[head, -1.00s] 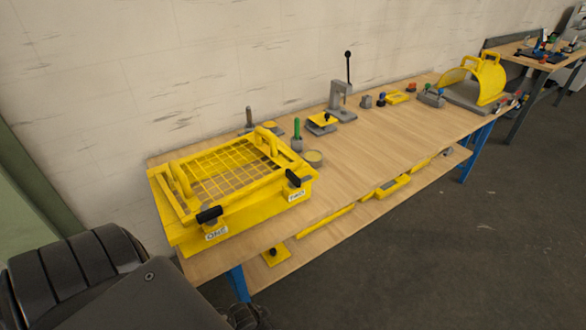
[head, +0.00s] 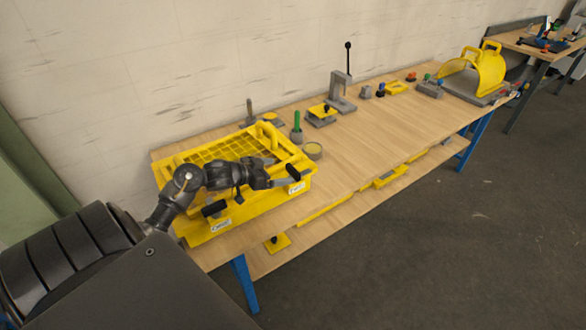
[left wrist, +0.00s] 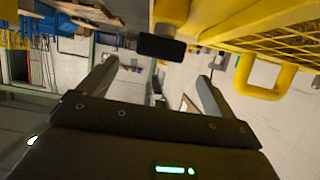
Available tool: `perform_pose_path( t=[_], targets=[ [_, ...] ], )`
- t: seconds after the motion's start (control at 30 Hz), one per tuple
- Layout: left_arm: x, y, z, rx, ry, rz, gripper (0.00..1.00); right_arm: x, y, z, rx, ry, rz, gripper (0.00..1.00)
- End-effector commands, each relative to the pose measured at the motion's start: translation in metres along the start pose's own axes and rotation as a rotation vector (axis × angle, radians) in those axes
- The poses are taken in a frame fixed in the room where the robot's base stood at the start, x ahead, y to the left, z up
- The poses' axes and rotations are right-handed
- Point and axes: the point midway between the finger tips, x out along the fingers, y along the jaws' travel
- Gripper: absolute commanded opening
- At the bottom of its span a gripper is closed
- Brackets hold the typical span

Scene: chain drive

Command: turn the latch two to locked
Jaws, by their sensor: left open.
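The yellow guard frame (head: 236,200) with a mesh top lies on the workbench. Latch two (head: 294,173) is a black handle at its front right corner, above the label TWO (head: 297,188). Latch one (head: 214,208) is a similar black handle at the front left corner. My left gripper (head: 281,180) is open, with its fingertips close to latch two and partly covering it. In the left wrist view, latch two (left wrist: 161,46) shows as a black block between and beyond the spread fingers (left wrist: 155,80). Contact cannot be told. My right gripper is not in view.
My left arm passes over the front of the yellow frame. A green-handled tool (head: 297,128) and a grey press (head: 340,95) stand farther along the bench. The bench middle (head: 390,125) is clear. A yellow curved guard (head: 478,68) stands at the far end.

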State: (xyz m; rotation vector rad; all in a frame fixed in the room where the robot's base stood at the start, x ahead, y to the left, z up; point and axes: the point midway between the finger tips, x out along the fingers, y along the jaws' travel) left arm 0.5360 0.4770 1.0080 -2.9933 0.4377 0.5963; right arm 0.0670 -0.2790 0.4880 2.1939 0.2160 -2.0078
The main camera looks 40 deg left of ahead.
Motion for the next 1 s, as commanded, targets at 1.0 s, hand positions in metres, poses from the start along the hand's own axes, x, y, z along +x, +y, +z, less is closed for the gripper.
perform_pose_path(
  t=[1.0],
  targets=[
    [0.075, 0.0, 0.0, 0.0, 0.001, 0.001, 0.91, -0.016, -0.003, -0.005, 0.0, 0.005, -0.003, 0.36]
  ],
)
